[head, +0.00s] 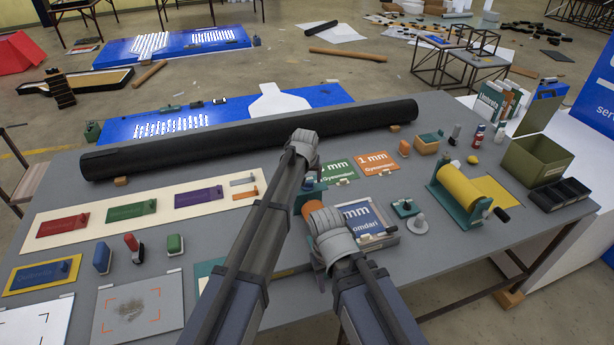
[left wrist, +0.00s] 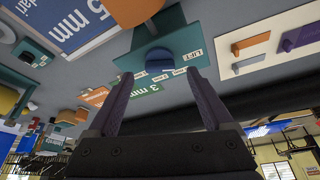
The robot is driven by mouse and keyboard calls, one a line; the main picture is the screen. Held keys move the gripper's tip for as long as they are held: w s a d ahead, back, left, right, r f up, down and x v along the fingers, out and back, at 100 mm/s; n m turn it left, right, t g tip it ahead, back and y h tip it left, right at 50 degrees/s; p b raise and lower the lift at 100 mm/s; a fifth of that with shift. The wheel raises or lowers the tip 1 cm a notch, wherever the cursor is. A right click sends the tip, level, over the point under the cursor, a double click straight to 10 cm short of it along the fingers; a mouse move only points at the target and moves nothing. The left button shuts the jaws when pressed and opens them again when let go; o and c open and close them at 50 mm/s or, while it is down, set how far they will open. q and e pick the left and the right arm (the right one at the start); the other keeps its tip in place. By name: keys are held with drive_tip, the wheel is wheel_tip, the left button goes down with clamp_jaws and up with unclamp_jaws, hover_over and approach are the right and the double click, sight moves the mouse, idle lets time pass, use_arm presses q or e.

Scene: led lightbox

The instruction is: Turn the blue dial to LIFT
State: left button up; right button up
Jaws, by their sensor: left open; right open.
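The blue dial (left wrist: 158,60) sits on a teal plate (left wrist: 172,28) with small white labels along its edge; one reads LIFT (left wrist: 194,55). Which label the dial points at I cannot tell. In the head view the dial (head: 309,183) shows partly behind my left arm. My left gripper (left wrist: 162,82) is open, its fingers on either side of the dial's line of view, with no visible contact. In the head view my left gripper (head: 303,148) hangs over the plate, fingertips hidden. My right gripper (head: 322,215) is open nearer the front, by an orange knob (head: 312,208), fingertips mostly hidden.
Green (head: 338,173) and orange (head: 380,163) cards lie behind. A long black roll (head: 200,146) spans the table's back. A cream strip with coloured plates (head: 110,222) lies left.

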use_arm(q)
drive_tip(key=p+v, duration=0.3)
drive_tip(key=v, duration=0.2)
drive_tip(key=shift+r+p, duration=0.1)
drive_tip(key=shift+p, duration=0.3)
drive_tip(key=s+a+f+g, duration=0.1)
drive_tip(key=s+a, duration=0.5)
drive_tip(key=s, duration=0.4)
drive_tip(key=s+a+g, duration=0.2)
drive_tip(key=s+a, duration=0.3)
drive_tip(key=s, duration=0.6)
drive_tip(key=s+a+f+g, duration=0.1)
drive_tip(key=s+a, duration=0.5)
drive_tip(key=s, duration=0.4)
drive_tip(key=s+d+f+m+b, duration=0.1)
drive_tip(key=d+f+b, duration=0.2)
drive_tip(key=f+b, duration=0.2)
drive_tip(key=s+d+f+m+y+b, duration=0.1)
drive_tip(key=s+d+f+b, duration=0.1)
drive_tip(key=d+f+b, duration=0.2)
drive_tip(key=s+d+f+m+b, duration=0.1)
drive_tip(key=d+f+b, duration=0.3)
drive_tip(key=f+b, duration=0.3)
drive_tip(key=shift+s+d+g+y, duration=0.2)
drive_tip(key=shift+s+g+y, duration=0.1)
drive_tip(key=shift+s+g, duration=0.1)
